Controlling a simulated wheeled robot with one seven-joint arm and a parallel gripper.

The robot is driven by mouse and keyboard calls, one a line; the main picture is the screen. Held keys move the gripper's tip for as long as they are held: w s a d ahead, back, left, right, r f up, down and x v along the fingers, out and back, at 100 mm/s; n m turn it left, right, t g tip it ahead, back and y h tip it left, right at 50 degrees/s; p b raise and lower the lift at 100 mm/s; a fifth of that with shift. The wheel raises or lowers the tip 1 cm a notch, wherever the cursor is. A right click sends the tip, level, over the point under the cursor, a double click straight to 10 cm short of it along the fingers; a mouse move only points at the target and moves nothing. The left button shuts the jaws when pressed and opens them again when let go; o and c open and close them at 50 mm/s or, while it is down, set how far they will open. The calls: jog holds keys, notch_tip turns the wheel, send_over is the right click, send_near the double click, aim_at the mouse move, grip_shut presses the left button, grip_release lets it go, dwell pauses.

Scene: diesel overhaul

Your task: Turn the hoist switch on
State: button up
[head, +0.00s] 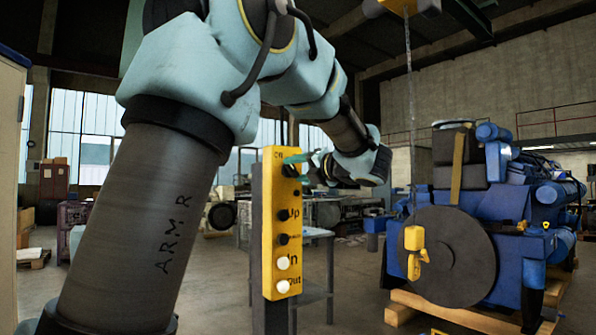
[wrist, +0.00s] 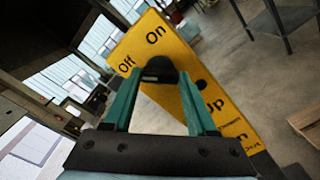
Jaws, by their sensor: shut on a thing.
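The hoist control panel is a yellow upright box (head: 267,215) on a dark post. It carries a black switch knob near its top, with "On" and "Off" printed above it in the wrist view, and buttons marked Up, In and Out below. My gripper (head: 298,160) reaches the top of the panel from the right. In the wrist view its green fingers (wrist: 157,90) are on either side of the black switch knob (wrist: 159,69) and shut on it. The knob's exact angle is hard to tell, as the fingers partly cover it.
A blue diesel engine (head: 510,190) with a large dark disc stands on wooden beams at the right. A yellow hoist hook (head: 415,250) hangs in front of it. A grey table (head: 318,235) stands behind the panel. Open floor lies between the panel and the engine.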

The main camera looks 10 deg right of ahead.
jog(key=m, duration=0.4)
jog(key=m+p, duration=0.1)
jog(key=m, duration=0.3)
jog(key=shift+m+p, duration=0.3)
jog(key=shift+p, duration=0.1)
jog(key=m+p, duration=0.2)
jog(key=m, duration=0.2)
jog(key=shift+p, duration=0.35)
jog(key=shift+f+m+p, duration=0.1)
jog(key=shift+m+p, duration=1.2)
jog(key=shift+m, duration=0.8)
jog(key=o, duration=1.4)
jog(key=shift+c, duration=0.2)
